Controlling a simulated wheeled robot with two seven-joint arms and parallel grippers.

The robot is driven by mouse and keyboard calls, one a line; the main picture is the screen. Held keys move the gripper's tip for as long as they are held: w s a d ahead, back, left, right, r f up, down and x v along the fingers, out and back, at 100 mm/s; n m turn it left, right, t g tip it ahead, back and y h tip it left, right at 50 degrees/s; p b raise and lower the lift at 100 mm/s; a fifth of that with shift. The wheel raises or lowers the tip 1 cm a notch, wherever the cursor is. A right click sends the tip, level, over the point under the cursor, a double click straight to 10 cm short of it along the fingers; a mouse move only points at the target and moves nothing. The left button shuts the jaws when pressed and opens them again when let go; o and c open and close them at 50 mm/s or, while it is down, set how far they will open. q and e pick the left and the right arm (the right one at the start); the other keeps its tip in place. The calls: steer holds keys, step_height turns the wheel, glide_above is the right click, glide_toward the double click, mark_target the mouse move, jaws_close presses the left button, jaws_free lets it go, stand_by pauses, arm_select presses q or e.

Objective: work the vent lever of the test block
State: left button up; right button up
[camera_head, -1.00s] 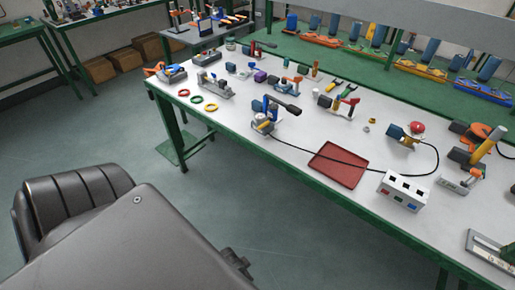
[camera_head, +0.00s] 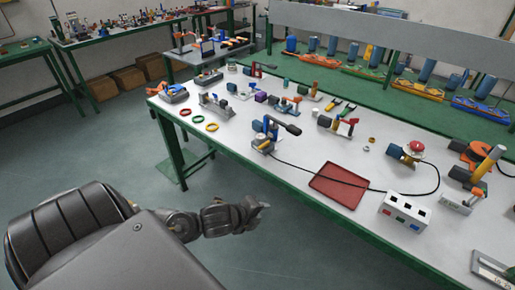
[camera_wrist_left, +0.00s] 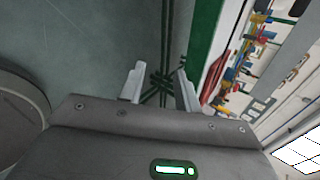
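My left gripper (camera_head: 258,207) is in front of the bench, over the floor and short of the bench edge. In the left wrist view its two fingers (camera_wrist_left: 160,90) are apart with nothing between them. No label names the test block. A fixture with a blue body and a long black lever (camera_head: 270,134) stands near the bench's front edge, with a black hose from its base. Another fixture with a red-topped lever (camera_head: 339,122) stands behind it to the right. I cannot tell which is the test block. My right gripper is out of view.
The white bench top (camera_head: 238,128) has a green front edge. A red tray (camera_head: 338,185), a white box with coloured buttons (camera_head: 404,211) and a red-topped blue unit (camera_head: 408,151) stand on its right part. Coloured rings (camera_head: 198,119) lie at its left. The floor before it is clear.

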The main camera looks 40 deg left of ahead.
arm_select(q)
steer(key=w+a+r+m+t, duration=0.2)
steer(key=w+a+r+m, duration=0.25)
steer(key=a+m, duration=0.3)
steer(key=m+t, duration=0.2)
steer(key=m, duration=0.7)
glide_toward(261, 146)
steer(key=p+x, duration=0.2)
steer(key=x, duration=0.4)
steer(key=shift+w+a, duration=0.15)
steer(key=shift+w, duration=0.15)
steer(key=shift+w+f+g, duration=0.3)
steer(key=shift+w, duration=0.3)
steer(key=shift+c, duration=0.3)
jaws_close()
